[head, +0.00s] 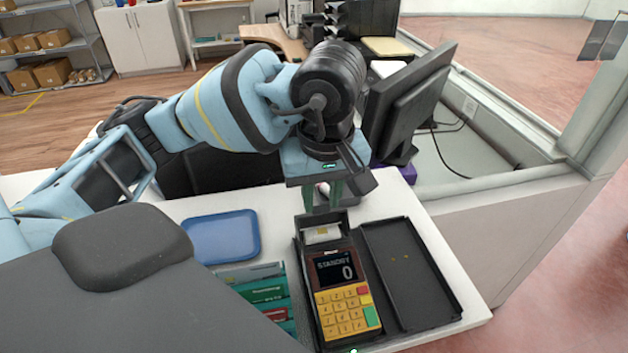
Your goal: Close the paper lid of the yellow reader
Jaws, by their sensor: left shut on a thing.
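The yellow reader (343,311) lies face up in a black case at the front of the white counter. Its screen reads STANDBY 0. Its paper lid (321,221) stands raised at the far end, with the white paper (322,235) showing in the bay in front of it. My left gripper (322,203) points down at the lid, with its green fingers on either side of the lid's upper edge. It is shut on the lid; the exact contact is partly hidden. My right gripper does not show.
A flat black tray (411,275) lies right against the reader's right side. A blue tray (221,237) and a stack of coloured packets (262,291) are to the left. A dark monitor (405,101) stands behind, near my left wrist. The counter's edge is close at right.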

